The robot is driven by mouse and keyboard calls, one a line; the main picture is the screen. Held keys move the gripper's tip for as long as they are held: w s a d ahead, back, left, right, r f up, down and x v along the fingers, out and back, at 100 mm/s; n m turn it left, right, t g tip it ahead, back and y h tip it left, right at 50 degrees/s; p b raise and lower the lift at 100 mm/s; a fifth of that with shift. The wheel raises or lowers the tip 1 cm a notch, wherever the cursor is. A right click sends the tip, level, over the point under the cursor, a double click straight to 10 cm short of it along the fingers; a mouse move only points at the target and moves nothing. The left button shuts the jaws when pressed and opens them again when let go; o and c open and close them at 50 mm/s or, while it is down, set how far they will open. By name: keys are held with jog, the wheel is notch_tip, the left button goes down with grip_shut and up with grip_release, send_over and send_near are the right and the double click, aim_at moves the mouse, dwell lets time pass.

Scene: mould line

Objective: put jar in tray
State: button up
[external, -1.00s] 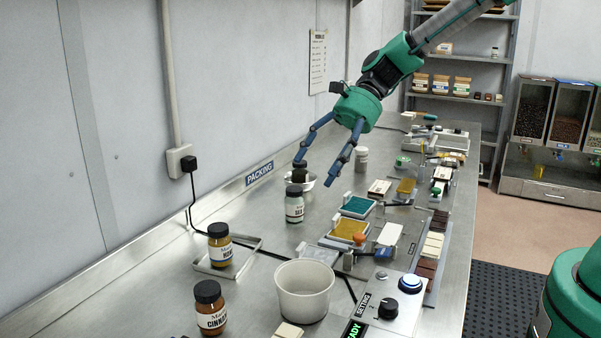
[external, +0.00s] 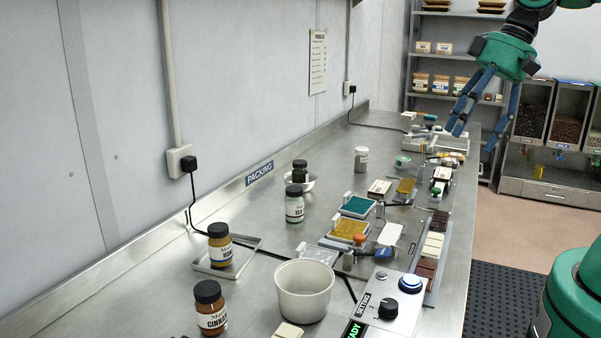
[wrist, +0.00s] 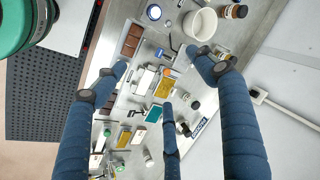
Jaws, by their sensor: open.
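A small metal tray (external: 246,243) lies on the bench at left, with a yellow jar (external: 219,250) with a black lid standing upright in it. An orange-brown cinnamon jar (external: 211,318) stands in front of it. A pale green jar (external: 294,210) stands farther back, and behind it a dark-lidded jar (external: 300,172) is in a small white bowl (external: 312,184). A white-lidded jar (external: 361,160) stands beyond. My gripper (external: 472,140) is open and empty, high at the bench's right side, well away from the jars. Its spread blue fingers show in the wrist view.
A white tub (external: 304,298) stands right of the tray, near a control box (external: 390,305). Ink pads (external: 350,231), moulds and chocolate bars (external: 432,246) crowd the right side. A black cable crosses the bench beside the tray. The left rear bench is mostly clear.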

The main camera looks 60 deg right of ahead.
jog(key=s+d+n+t+h, duration=0.1)
jog(key=s+d+n+h, duration=0.1)
jog(key=s+d, duration=0.3)
jog(key=s+n, duration=0.1)
jog(key=s, duration=0.2)
jog(key=shift+s+d+r+n+t+h, duration=0.15)
jog(key=shift+s+r+n+t+h, duration=0.15)
jog(key=shift+s+n+t, duration=0.1)
